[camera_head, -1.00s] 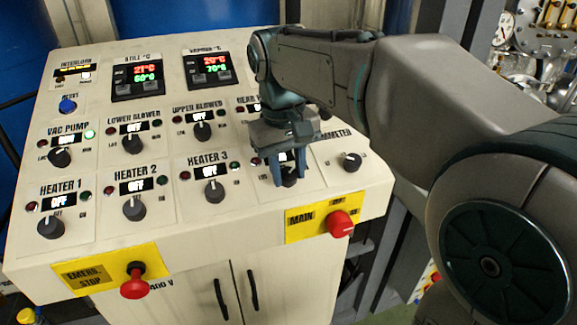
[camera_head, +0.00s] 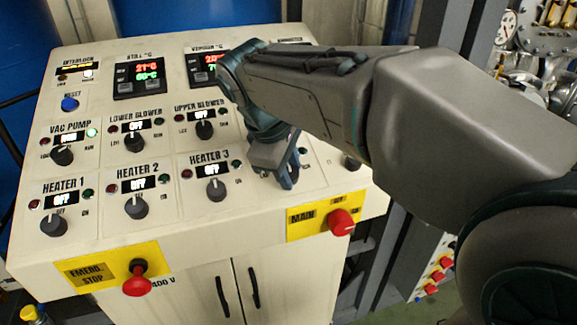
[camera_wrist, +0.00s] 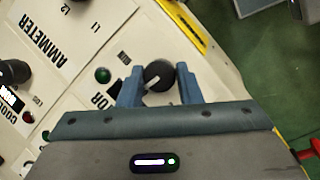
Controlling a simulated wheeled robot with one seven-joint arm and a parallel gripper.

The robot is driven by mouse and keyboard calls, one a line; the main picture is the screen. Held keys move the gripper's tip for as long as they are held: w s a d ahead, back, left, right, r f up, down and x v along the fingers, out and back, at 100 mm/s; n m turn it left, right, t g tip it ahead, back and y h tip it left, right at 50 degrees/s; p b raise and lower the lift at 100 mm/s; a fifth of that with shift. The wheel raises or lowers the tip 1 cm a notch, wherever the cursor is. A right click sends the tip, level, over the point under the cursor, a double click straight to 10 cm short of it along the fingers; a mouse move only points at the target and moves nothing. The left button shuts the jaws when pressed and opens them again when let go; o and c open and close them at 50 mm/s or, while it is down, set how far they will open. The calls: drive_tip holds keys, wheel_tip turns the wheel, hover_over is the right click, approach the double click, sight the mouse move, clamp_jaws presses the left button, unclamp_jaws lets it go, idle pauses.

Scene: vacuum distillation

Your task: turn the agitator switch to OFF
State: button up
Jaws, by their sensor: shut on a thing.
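The agitator switch (camera_wrist: 158,74) is a dark round knob with a white pointer line in the wrist view. The label beside it is partly covered, with only its last letters showing. My gripper (camera_wrist: 158,84) has one blue-grey finger on each side of the knob and is shut on it. In the head view my gripper (camera_head: 287,180) is turned at the lower right of the sloped control panel (camera_head: 230,225), right of the HEATER 3 knob (camera_head: 215,190). There the gripper hides the switch and its display.
A red main switch (camera_head: 341,222) on a yellow plate sits just below my gripper. The ammeter knob (camera_head: 352,163) is close on its right, partly behind my arm. A red emergency stop (camera_head: 137,280) sticks out at the front left.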

drive_tip(key=shift+n, duration=0.4)
drive_tip(key=o, duration=1)
drive_tip(key=shift+c, duration=0.2)
drive_tip(key=v, duration=1.4)
drive_tip(key=shift+s+f, duration=0.15)
